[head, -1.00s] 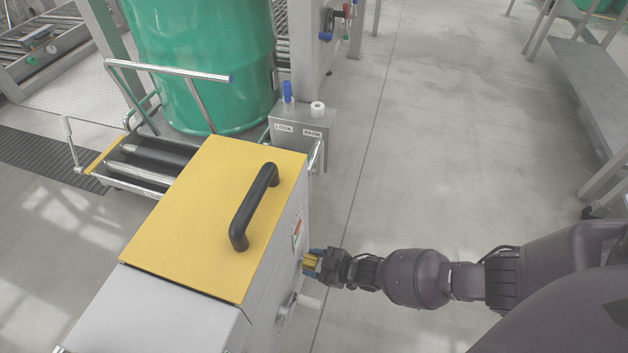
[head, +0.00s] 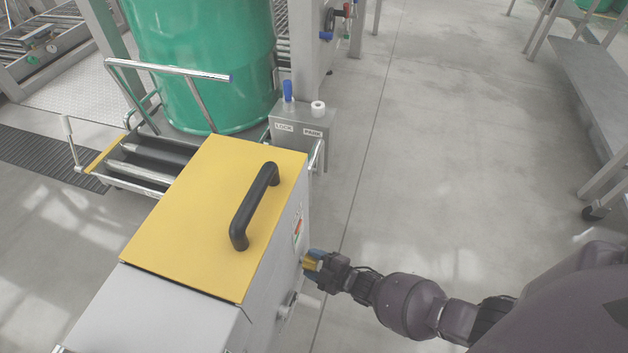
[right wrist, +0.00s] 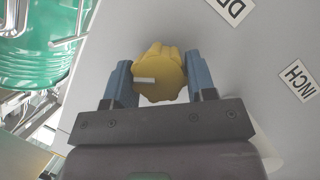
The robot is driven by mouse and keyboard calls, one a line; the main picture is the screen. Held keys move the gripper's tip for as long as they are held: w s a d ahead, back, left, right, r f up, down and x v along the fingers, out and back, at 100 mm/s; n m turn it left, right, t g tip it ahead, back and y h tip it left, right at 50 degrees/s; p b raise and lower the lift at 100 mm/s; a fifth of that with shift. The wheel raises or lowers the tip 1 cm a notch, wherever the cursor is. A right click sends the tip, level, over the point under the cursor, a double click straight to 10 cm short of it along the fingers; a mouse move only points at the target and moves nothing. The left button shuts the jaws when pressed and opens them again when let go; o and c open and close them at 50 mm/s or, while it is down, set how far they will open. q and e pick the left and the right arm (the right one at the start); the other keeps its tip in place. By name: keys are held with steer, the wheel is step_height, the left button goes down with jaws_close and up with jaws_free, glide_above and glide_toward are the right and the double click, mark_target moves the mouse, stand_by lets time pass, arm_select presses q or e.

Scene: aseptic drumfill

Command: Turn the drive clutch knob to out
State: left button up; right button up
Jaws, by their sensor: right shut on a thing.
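The yellow lobed knob (right wrist: 160,73) is on the grey side panel (right wrist: 200,35) of the yellow-topped machine. Its white mark line points left in the right wrist view. My right gripper (right wrist: 160,80) is shut on the knob, with one blue finger on each side. In the head view the right gripper (head: 314,262) is at the machine's right side, and the knob is largely hidden by the fingers. My left gripper is not in view.
The yellow lid (head: 190,220) carries a black handle (head: 255,205). A green drum (head: 200,60) stands behind, beside a grey box (head: 300,130) labelled LOCK and PARK. Open floor (head: 440,130) lies to the right of the machine.

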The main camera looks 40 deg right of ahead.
stand_by(0.3)
steer(key=o, duration=0.9)
steer(key=shift+s+d+r, duration=0.1)
steer(key=shift+s, duration=0.1)
arm_select(q)
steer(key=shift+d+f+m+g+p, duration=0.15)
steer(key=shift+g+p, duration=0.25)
steer(key=shift+p, duration=0.45)
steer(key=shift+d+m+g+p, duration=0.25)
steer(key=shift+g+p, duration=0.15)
steer(key=shift+p, duration=0.45)
arm_select(e)
steer(key=shift+v, duration=5.2)
